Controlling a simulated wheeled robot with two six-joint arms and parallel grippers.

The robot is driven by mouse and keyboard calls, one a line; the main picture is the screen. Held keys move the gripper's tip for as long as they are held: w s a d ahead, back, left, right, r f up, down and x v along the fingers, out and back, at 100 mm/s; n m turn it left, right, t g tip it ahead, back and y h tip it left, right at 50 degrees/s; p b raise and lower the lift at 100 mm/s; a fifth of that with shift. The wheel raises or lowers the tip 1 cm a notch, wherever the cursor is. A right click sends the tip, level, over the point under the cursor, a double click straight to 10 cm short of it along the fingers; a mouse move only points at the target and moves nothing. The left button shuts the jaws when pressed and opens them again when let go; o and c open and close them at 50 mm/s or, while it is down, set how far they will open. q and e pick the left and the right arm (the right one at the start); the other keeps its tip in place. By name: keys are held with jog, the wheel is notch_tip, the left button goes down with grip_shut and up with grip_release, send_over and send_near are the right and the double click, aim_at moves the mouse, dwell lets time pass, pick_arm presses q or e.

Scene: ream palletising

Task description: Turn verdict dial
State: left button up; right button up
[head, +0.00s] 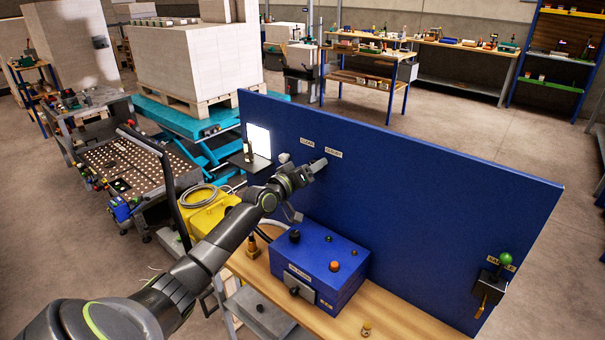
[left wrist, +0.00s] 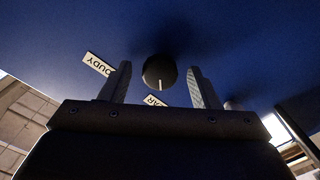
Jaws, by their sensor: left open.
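The verdict dial (left wrist: 159,72) is a round black knob with a white pointer line, mounted on the blue panel (head: 430,190). In the left wrist view it sits between the two fingertips of my open left gripper (left wrist: 163,85), with a gap on each side. Its pointer line points down in that view, toward the partly hidden CLEAR label (left wrist: 154,100). The CLOUDY label (left wrist: 98,63) is at its upper left. In the head view my left gripper (head: 312,168) is at the panel just below the CLEAR (head: 307,142) and CLOUDY (head: 333,153) labels and hides the dial. My right gripper is out of view.
A blue control box (head: 318,262) with knobs stands on the wooden bench (head: 385,318) below my arm. A bright lit screen (head: 259,140) is left of the gripper. A green-knobbed lever (head: 504,259) is at the panel's right end. The panel's middle is clear.

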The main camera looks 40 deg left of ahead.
pick_arm(q)
jog(key=s+a+p, duration=0.1)
jog(key=s+p, duration=0.7)
jog(key=s, duration=0.9)
jog(key=shift+s+a, duration=0.15)
jog(key=shift+a, duration=0.05)
